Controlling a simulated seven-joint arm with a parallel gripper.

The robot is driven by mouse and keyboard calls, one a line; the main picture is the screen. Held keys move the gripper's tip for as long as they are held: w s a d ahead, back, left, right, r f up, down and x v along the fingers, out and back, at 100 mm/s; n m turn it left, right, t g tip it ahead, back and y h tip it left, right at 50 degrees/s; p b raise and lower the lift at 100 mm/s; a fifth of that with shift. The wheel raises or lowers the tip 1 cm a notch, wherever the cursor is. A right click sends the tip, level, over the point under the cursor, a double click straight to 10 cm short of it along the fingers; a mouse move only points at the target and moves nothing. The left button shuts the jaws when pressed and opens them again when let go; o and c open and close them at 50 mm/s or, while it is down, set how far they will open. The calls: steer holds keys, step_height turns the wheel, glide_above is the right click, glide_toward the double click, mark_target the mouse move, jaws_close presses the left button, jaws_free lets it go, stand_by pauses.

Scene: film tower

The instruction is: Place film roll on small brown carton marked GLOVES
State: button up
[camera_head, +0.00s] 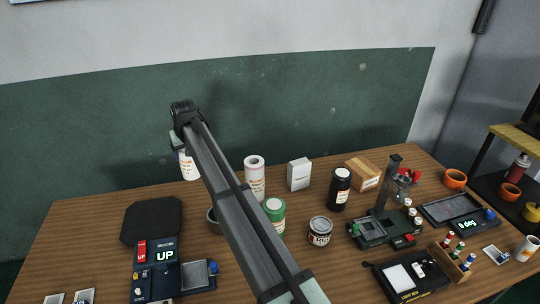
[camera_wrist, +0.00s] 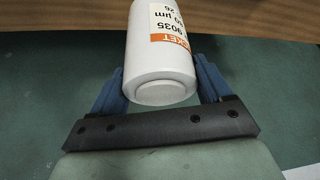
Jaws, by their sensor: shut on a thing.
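A white film roll with an orange-and-white label (camera_wrist: 160,50) is between the two blue fingers of my gripper (camera_wrist: 158,85). My gripper is shut on it. In the head view the held roll (camera_head: 188,168) hangs upright at the left, in front of the green wall panel, and my arm partly covers it. The small brown carton (camera_head: 363,174) stands at the back right of the table, well to the right of my gripper. It has a pale label, too small to read. Its top looks clear.
A black pad (camera_head: 151,221) lies at the left.

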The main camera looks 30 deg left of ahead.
steer(key=w+d+r+m+t+h, duration=0.1)
steer(key=w+d+r+m, duration=0.1)
steer(key=w+d, duration=1.1)
steer(key=w+d+r+m, duration=0.2)
steer(key=w+d, duration=0.9)
steer(key=w, duration=0.3)
steer(key=w+d+r+m, duration=0.1)
steer(key=w+d, duration=0.4)
steer(key=d, duration=0.5)
steer(key=w+d+r+m+t+h, duration=0.15)
steer(key=w+d, duration=0.25)
steer(key=d, duration=0.5)
steer(key=w+d+r+m+g, duration=0.15)
steer(key=w+d, duration=0.35)
steer(key=d, duration=0.5)
step_height(320, 180, down, 10)
steer(key=s+t, duration=0.1)
steer(key=shift+s+d+r, duration=0.2)
steer(key=shift+d, duration=0.25)
steer(key=shift+y, duration=0.25)
steer(key=o, duration=1.3)
steer(key=shift+f, duration=0.15)
